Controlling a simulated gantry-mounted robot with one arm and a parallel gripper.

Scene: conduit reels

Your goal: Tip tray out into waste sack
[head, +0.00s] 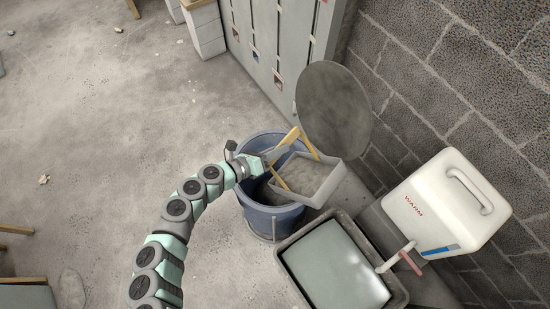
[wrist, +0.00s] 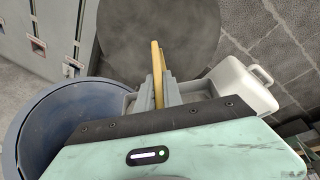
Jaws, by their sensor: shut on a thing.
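The grey tray (head: 322,192) has a yellow wooden handle and hangs over the right side of the blue waste sack (head: 270,218). A grey-brown layer shows on the tray's floor; I cannot tell whether it is loose matter. The tray looks roughly level. My gripper (head: 282,153) is shut on the tray by its handle, at the tray's left side. In the wrist view the yellow handle rises between my fingers (wrist: 160,92), with the tray's rim (wrist: 222,92) behind. The sack's open mouth (wrist: 50,118) lies left of my gripper; its bottom is hidden.
A basin of pale water (head: 335,268) stands just right of the sack. A white WARM container (head: 440,200) with a tap is beside it. A round grey disc (head: 333,105) stands behind the tray, near lockers (head: 270,45) and a block wall. Floor at left is mostly clear.

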